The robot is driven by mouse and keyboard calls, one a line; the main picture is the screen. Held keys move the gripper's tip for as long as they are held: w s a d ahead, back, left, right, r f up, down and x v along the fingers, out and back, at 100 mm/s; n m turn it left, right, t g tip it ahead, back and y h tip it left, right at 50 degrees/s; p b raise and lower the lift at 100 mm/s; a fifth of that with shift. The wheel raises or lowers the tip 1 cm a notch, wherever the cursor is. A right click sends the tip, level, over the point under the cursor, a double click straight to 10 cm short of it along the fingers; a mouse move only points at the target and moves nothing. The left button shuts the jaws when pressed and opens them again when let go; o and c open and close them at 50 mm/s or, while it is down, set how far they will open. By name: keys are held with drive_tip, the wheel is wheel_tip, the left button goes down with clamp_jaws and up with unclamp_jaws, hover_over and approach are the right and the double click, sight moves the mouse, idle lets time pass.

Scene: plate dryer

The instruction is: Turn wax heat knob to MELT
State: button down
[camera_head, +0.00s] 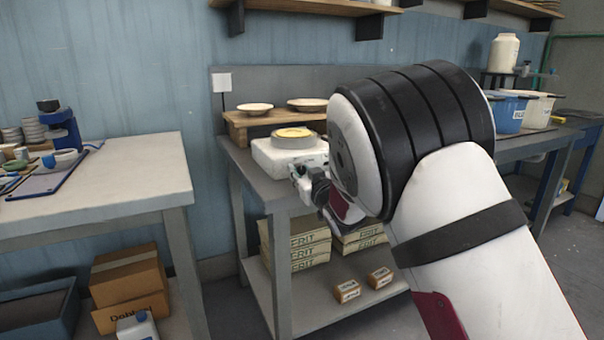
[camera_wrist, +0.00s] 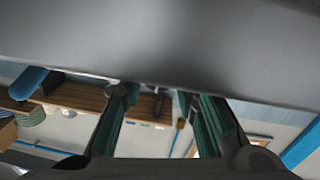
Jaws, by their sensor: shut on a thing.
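The wax heater is a white box (camera_head: 272,156) with a round pan of yellow wax (camera_head: 292,133) on top, standing on the grey bench. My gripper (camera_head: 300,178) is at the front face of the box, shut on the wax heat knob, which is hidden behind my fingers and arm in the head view. In the wrist view my two green-padded fingers, with the gripper between them (camera_wrist: 158,95), reach up to a large grey surface that fills the top. The knob's pointer and the MELT mark cannot be read.
A wooden riser (camera_head: 240,122) with two shallow dishes stands behind the heater. A pale table (camera_head: 110,172) with tools is at the left. Blue and white tubs (camera_head: 510,112) stand on the right bench. My arm covers the right-centre.

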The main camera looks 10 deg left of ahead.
drive_tip(key=shift+m, duration=0.3)
drive_tip(key=m+b, duration=0.1)
drive_tip(key=m, duration=0.2)
drive_tip(key=shift+d+m+g, duration=0.1)
drive_tip(key=shift+m+g, duration=0.2)
drive_tip(key=shift+m, duration=0.1)
drive_tip(key=m, duration=0.5)
drive_tip(key=shift+r+m, duration=0.1)
drive_tip(key=shift+m, duration=0.2)
drive_tip(key=c, duration=1.2)
unclamp_jaws()
drive_tip(key=shift+c, duration=0.2)
drive_tip(key=v, duration=0.8)
